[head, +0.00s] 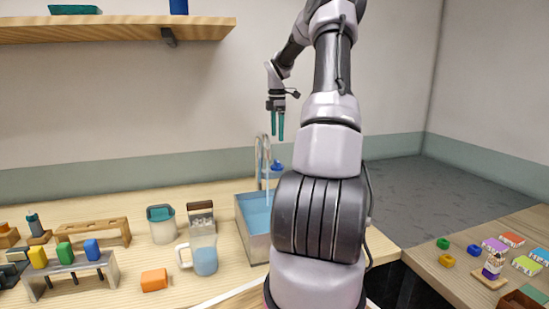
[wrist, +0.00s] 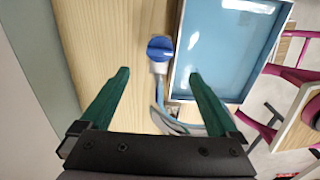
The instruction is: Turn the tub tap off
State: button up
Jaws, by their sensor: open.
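The tub (head: 256,232) is a metal basin holding blue water, partly hidden behind my arm in the head view. It also shows in the wrist view (wrist: 182,80), at the upper right. The tap's blue knob (head: 277,165) stands at the tub's back edge beside the curved spout (head: 261,160). A thin blue stream seems to run from the spout into the tub. In the wrist view the blue knob (wrist: 160,48) lies ahead, between the lines of my fingers. My gripper (head: 277,138) is open and empty, pointing down above the tap, apart from the knob.
A rack (head: 72,262) holds coloured blocks farther left. A shelf (head: 110,30) hangs on the wall. Bare counter lies beside the tap.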

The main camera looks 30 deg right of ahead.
aim_at(277, 160)
notch_tip(277, 160, down, 11)
jog(key=shift+r, duration=0.15)
dwell(0.4)
jog(key=c, duration=1.4)
